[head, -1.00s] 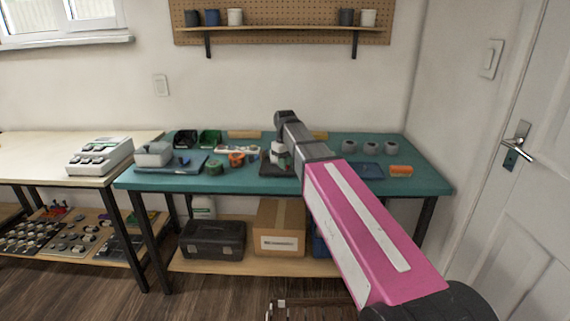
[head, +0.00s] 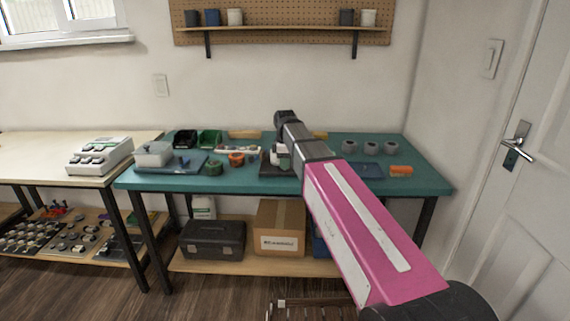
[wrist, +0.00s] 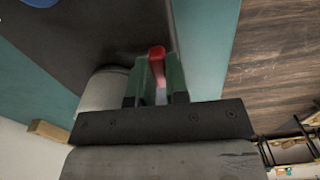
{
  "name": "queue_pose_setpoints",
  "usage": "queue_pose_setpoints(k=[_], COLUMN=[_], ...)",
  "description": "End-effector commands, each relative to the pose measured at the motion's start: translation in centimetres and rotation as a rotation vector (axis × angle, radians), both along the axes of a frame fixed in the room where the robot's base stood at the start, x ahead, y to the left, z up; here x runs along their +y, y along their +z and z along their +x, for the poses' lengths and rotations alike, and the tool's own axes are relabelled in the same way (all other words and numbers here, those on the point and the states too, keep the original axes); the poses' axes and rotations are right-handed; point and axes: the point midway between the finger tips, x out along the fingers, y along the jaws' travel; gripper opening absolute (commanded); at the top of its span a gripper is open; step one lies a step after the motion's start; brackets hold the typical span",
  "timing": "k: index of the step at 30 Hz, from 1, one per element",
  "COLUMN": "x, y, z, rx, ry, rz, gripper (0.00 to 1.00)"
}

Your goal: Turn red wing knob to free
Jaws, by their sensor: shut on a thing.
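The red wing knob (wrist: 156,53) shows in the wrist view between the two green fingers of my gripper (wrist: 158,75). The fingers are shut on it, and only its red end shows past them. The knob is over a dark board (wrist: 95,35). In the head view my gripper (head: 280,155) is at the middle of the teal bench, and my own arm hides the knob there. I cannot tell the knob's turn angle.
A pale rounded part (wrist: 103,90) sits close beside the fingers in the wrist view.

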Motion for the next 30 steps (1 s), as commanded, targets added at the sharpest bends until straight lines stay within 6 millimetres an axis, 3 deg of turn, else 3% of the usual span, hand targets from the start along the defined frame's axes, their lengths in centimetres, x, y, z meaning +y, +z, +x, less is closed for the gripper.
queue_pose_setpoints(k=[21, 22, 24, 30], x=[0.02, 0.02, 0.02, 0.02], y=[0.07, 0.07, 0.07, 0.05], z=[0.06, 0.06, 0.05, 0.03], rx=[-0.002, -0.002, -0.002, -0.001], ry=[0.076, 0.076, 0.075, 0.074], rz=[0.001, 0.001, 0.001, 0.000], gripper=[0.00, 0.25, 0.40, 0.40])
